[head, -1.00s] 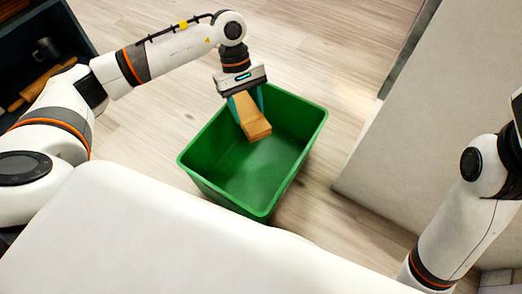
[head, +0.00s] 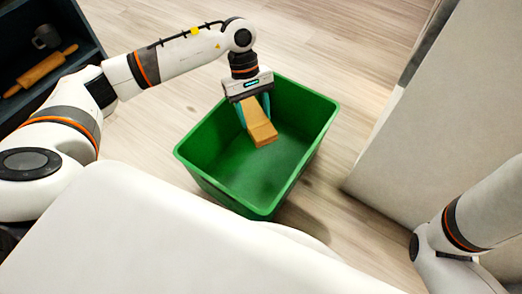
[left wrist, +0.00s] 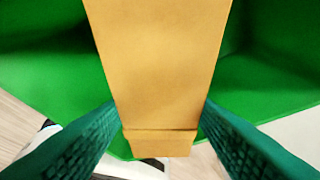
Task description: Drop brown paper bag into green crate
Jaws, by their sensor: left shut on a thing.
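The brown paper bag (head: 262,132) hangs from my left gripper (head: 254,103), which is shut on it. In the head view the bag is over the opening of the green crate (head: 187,158), near its back part, and overlaps the crate's inside. In the left wrist view the bag (left wrist: 160,60) runs down the middle between the two teal fingers (left wrist: 155,130), with the green crate (left wrist: 50,70) around it. I cannot tell how far the bag is above the crate floor. The inside of the crate that I can see looks empty. My right gripper is out of view.
A dark shelf (head: 75,60) at the upper left holds a rolling pin (head: 42,70) and a grey mug (head: 46,37). A pale panel (head: 430,110) stands to the right of the crate. Wooden floor (head: 330,45) lies free behind the crate.

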